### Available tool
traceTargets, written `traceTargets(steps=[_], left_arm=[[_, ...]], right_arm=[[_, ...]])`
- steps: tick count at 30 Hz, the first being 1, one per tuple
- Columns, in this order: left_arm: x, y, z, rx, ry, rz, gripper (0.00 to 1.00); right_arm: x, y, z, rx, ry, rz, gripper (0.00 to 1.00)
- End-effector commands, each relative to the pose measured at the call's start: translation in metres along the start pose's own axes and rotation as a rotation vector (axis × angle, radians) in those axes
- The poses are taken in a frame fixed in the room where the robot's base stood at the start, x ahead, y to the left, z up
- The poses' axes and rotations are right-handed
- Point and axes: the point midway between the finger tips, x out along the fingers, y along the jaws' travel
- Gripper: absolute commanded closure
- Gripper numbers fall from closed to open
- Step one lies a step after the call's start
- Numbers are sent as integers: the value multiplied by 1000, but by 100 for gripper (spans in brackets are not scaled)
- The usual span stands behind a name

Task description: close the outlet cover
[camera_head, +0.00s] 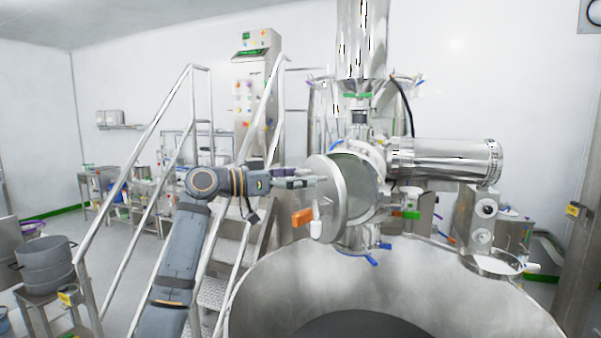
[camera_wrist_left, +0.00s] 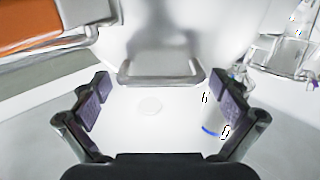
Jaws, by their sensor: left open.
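The outlet cover (camera_head: 339,178) is a round metal disc standing ajar at the front of the round outlet housing (camera_head: 372,163). An orange block (camera_head: 302,217) and a white knob (camera_head: 316,212) show at its lower edge. My left gripper (camera_head: 312,180) is at the cover's left side, its fingertips overlapping the disc in the head view. In the left wrist view, the open jaws (camera_wrist_left: 160,97) have a pale surface and a grey bracket-like part ahead of them, with nothing visibly gripped. An orange part (camera_wrist_left: 38,28) shows at upper left there. Contact cannot be told. My right gripper is out of view.
A large open metal bowl (camera_head: 262,285) fills the lower front, below the outlet. Stair railings (camera_head: 150,130) and steps (camera_head: 213,292) stand behind and beside my left arm. A horizontal metal cylinder (camera_head: 445,160) extends right of the outlet. Stacked pots (camera_head: 45,265) stand at far left.

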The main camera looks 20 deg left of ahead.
Motion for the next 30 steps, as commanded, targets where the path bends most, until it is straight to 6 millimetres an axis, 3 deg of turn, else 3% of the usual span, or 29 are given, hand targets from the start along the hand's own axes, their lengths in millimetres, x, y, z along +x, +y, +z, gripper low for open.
traceTargets(steps=[4, 8, 18, 30], left_arm=[[0, 0, 1, 0, 0, 0, 1], [0, 0, 1, 0, 0, 1, 19], [0, 0, 1, -1, 0, 1, 65], [4, 2, 1, 1, 1, -86, 66]], right_arm=[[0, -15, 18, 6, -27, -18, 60], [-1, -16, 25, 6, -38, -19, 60], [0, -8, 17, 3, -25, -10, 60], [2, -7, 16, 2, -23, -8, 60]])
